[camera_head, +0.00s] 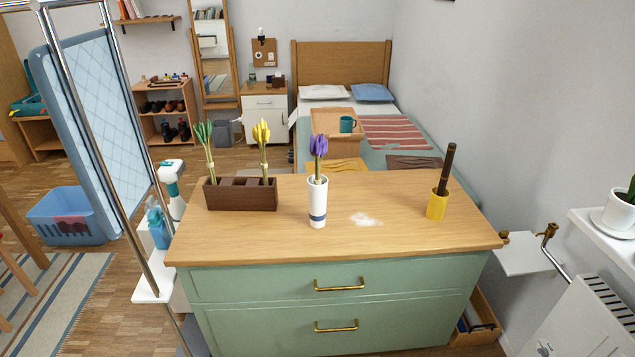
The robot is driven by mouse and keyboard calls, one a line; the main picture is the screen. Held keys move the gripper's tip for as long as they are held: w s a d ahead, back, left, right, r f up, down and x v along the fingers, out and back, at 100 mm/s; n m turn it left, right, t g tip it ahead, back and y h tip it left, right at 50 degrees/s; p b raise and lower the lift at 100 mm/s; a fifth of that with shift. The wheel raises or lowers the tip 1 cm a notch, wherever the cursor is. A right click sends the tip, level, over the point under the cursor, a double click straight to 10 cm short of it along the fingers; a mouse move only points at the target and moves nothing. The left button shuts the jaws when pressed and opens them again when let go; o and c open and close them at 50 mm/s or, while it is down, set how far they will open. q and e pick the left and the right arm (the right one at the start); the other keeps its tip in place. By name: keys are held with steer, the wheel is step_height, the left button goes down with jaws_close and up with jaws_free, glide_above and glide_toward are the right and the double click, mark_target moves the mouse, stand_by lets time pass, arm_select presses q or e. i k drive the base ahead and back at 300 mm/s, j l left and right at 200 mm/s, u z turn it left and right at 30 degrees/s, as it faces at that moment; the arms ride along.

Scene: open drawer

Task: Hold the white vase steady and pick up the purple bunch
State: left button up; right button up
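The white vase (317,205) with a blue band near its base stands upright on the wooden top of the green dresser, near the middle. The purple bunch (318,146) stands in the vase, its blooms above the rim and its lower stems hidden inside. A dark brown box (240,195) with compartments stands to the left of the vase. A green bunch (206,142) is in its left end and a yellow bunch (262,138) toward its right end. Neither of my grippers shows in the head view.
The dresser top (385,240) is mostly clear, with a white powdery patch (365,219) right of the vase. A yellow cup (437,205) holding a dark brown stick stands farther right. The dresser's two drawers (340,288) look shut. A metal-framed rack stands at the left.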

mark_target(319, 149)
steer(key=i+l+u, duration=0.1)
steer(key=l, duration=0.2)
steer(key=i+l+u, duration=0.2)
steer(key=i+l, duration=0.15)
steer(key=l, duration=0.25)
steer(key=i+l+u, duration=0.1)
steer(key=l, duration=0.2)
